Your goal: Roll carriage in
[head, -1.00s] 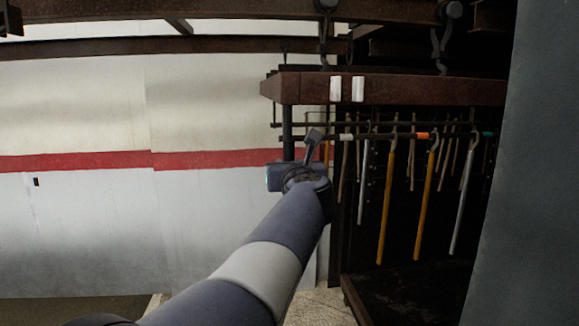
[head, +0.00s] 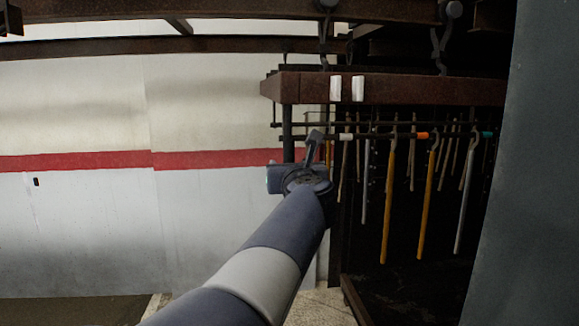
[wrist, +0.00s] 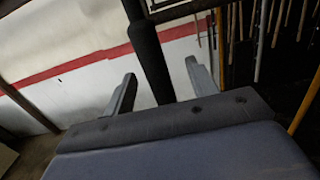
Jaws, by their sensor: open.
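The carriage is a rusty brown frame (head: 420,90) hanging from the overhead rail on hooks, with two white tags on its front beam. A dark upright post (head: 288,132) goes down from its left end. My gripper (wrist: 160,70) is open, with one finger on each side of this post in the wrist view (wrist: 148,50). I cannot tell whether either finger touches it. In the head view my gripper (head: 312,145) is at the carriage's left end, partly hidden by my own wrist.
Several long tools with orange (head: 388,205) and pale handles hang from bars under the carriage. A rusty overhead rail (head: 180,10) crosses the top. A white wall with a red stripe (head: 75,161) stands left. A grey panel (head: 530,180) blocks the right side.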

